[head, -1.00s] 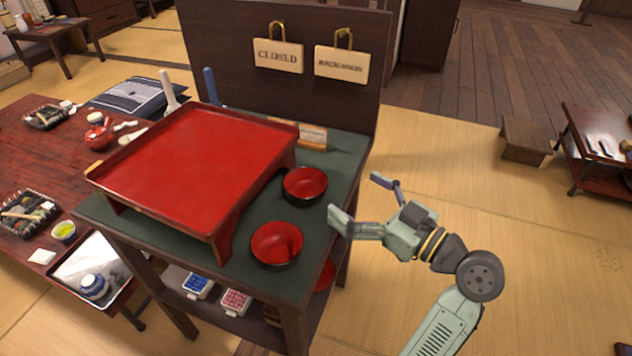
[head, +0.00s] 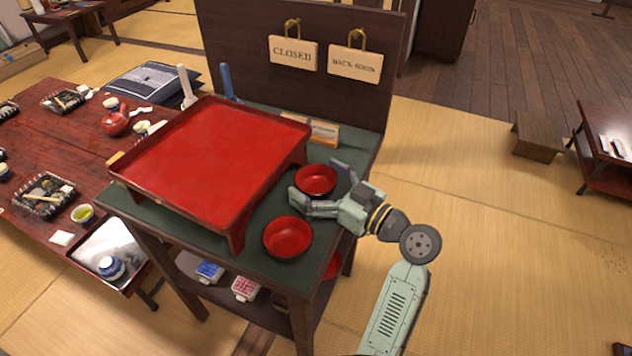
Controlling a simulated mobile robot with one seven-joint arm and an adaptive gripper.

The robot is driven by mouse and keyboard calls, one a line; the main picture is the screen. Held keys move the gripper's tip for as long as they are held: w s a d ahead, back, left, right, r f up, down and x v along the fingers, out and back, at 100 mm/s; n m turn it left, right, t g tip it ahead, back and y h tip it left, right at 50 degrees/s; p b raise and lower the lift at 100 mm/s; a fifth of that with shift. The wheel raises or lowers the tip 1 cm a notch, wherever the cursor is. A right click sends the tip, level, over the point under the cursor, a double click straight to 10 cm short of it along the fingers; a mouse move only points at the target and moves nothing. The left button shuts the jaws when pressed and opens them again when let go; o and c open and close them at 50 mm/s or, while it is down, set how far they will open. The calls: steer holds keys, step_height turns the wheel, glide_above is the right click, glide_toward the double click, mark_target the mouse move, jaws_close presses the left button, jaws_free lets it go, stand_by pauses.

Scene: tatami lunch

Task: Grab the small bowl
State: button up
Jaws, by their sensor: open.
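Two small red bowls with dark outsides stand on the dark green top of the stand. The farther bowl (head: 316,180) looks slightly smaller in the picture. The nearer bowl (head: 287,238) stands closer to the stand's front edge. My gripper (head: 318,187) is open and reaches in from the right. Its fingers are on either side of the farther bowl, one at its near left and one at its far right. I cannot tell whether they touch it. The nearer bowl is just in front of the near finger.
A large red footed tray (head: 215,160) fills most of the stand's top (head: 160,218), left of the bowls. A dark back panel with two hanging signs (head: 293,53) rises behind. Open tatami lies to the right.

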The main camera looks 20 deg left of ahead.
steer(key=shift+c, duration=0.3)
steer(key=c, duration=1.2)
